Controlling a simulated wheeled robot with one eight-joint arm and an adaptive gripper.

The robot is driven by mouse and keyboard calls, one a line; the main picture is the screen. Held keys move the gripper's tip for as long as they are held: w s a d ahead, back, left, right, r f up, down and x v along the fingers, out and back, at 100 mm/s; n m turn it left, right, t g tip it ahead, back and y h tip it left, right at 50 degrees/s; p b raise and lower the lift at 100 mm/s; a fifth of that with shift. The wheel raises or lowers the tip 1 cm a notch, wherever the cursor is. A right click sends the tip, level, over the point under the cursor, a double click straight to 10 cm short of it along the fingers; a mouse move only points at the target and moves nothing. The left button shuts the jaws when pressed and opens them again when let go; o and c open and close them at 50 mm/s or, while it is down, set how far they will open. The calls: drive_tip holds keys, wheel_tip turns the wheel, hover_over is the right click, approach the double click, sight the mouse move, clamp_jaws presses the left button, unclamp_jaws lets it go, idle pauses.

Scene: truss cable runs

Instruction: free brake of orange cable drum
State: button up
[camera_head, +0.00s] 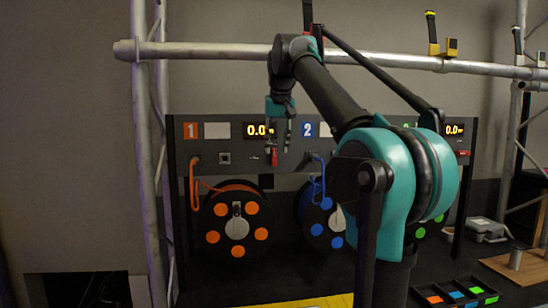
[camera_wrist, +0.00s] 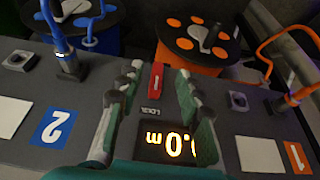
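The orange cable drum (camera_head: 221,226), black with orange dots, hangs under the panel's section 1. It also shows at the top of the wrist view (camera_wrist: 176,50). Its red brake lever (camera_head: 274,157) sits on the panel right of the 0.0 m display. In the wrist view the lever (camera_wrist: 156,77) stands above the word LOCK. My gripper (camera_head: 281,141) points down in front of the panel. In the wrist view my gripper (camera_wrist: 156,82) is open, with a finger on each side of the lever and gaps between. Whether the fingertips reach the lever's depth is unclear.
The blue drum (camera_head: 312,217) hangs to the right; a green one is partly hidden behind my arm. An orange cable (camera_head: 195,180) loops at the panel's left. A horizontal truss pipe (camera_head: 210,51) runs above the panel. A colored-block tray (camera_head: 457,295) lies at lower right.

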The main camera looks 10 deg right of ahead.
sight(275, 149)
drive_tip(key=w, duration=0.3)
drive_tip(key=x, duration=0.4)
drive_tip(key=shift+w+f, duration=0.1)
drive_tip(key=shift+w, duration=0.2)
drive_tip(key=shift+w+f, duration=0.1)
drive_tip(key=shift+f, duration=0.3)
clamp_jaws()
